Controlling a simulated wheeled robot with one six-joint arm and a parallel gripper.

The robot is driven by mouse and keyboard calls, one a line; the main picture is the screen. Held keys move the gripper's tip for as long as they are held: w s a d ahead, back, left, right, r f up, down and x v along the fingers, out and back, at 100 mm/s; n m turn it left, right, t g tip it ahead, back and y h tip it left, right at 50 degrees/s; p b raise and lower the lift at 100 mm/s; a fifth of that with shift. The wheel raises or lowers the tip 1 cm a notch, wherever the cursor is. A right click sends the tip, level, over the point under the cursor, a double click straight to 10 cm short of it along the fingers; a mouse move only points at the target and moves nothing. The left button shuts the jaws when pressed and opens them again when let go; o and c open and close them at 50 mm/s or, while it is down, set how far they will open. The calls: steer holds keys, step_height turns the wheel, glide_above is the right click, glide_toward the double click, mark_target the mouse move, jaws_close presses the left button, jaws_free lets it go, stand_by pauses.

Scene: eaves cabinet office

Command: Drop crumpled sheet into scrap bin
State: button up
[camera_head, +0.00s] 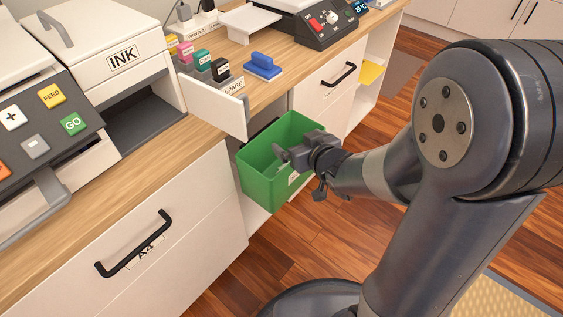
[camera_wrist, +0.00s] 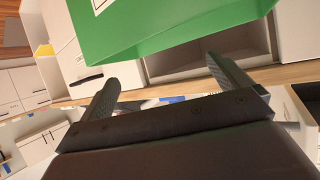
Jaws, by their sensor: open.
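The green bin (camera_head: 262,187) hangs in or stands at an opening in the counter front, below the desktop, with a pale label on its outer wall. My gripper (camera_head: 297,168) is at the bin's right side, over or just beside its rim; I cannot tell which. In the wrist view the bin (camera_wrist: 160,28) fills the top, beyond the fingers. My gripper's two fingers (camera_wrist: 162,72) are spread apart there, with nothing between them. I see no crumpled sheet in either view. My gripper hides part of the bin's inside.
Coloured stamps and a blue block (camera_head: 262,67) stand on the desktop. A closed A4 drawer (camera_head: 165,250) is at left. Open wooden floor (camera_head: 320,245) lies to the right.

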steer(key=p+v, duration=0.1)
steer(key=v, duration=0.3)
steer(key=b+x, duration=0.4)
steer(key=x, duration=0.7)
steer(key=shift+r+p, duration=2.3)
steer(key=shift+r, duration=0.1)
steer(key=shift+f, duration=0.1)
